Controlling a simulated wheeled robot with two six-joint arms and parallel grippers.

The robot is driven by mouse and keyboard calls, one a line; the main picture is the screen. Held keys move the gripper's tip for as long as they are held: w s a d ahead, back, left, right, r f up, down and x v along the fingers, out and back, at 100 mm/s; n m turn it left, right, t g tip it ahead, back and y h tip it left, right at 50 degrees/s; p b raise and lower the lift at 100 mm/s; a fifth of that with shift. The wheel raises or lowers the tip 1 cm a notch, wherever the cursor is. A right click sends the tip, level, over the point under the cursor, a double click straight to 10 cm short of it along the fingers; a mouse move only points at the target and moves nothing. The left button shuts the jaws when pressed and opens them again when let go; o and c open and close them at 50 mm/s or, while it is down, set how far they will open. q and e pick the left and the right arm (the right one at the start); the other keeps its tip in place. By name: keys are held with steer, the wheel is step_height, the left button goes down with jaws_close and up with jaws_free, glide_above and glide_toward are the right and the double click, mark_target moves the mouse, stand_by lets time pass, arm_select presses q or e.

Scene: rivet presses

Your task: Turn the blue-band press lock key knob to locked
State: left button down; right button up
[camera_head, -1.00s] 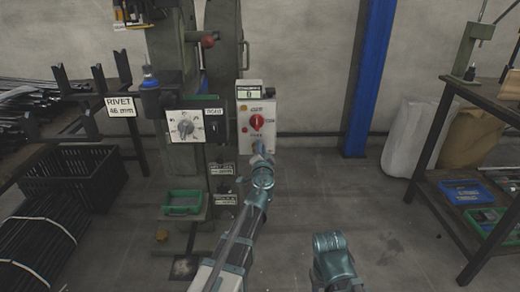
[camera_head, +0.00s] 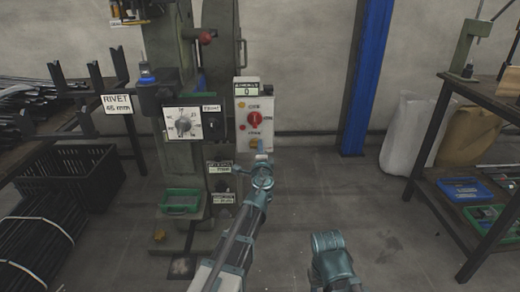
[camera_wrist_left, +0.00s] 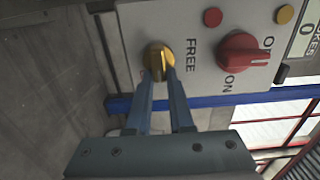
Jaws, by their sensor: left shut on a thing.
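The press control box (camera_head: 254,105) is a light panel with a red knob (camera_head: 253,119) and a small yellow lock key knob (camera_head: 253,142) near its lower edge. In the left wrist view the yellow key knob (camera_wrist_left: 158,57) sits beside the word FREE, and the red knob (camera_wrist_left: 241,54) is by ON. My left gripper (camera_head: 257,150) reaches the box from below. In the wrist view its two blue fingers (camera_wrist_left: 160,76) are shut on the yellow knob, with their tips at its sides. Which way the knob points is hard to tell. Only part of my right arm shows, without its gripper.
The green press (camera_head: 219,135) carries a white dial plate (camera_head: 184,125) left of the box. A green tray (camera_head: 180,201) is low in front. Black crates stand left. A workbench (camera_head: 475,100) and sacks are right, beyond a blue post (camera_head: 367,75).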

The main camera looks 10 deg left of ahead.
stand_by(0.5)
arm_select(q)
steer(key=c, duration=0.8)
jaws_free()
steer(key=shift+s, duration=0.15)
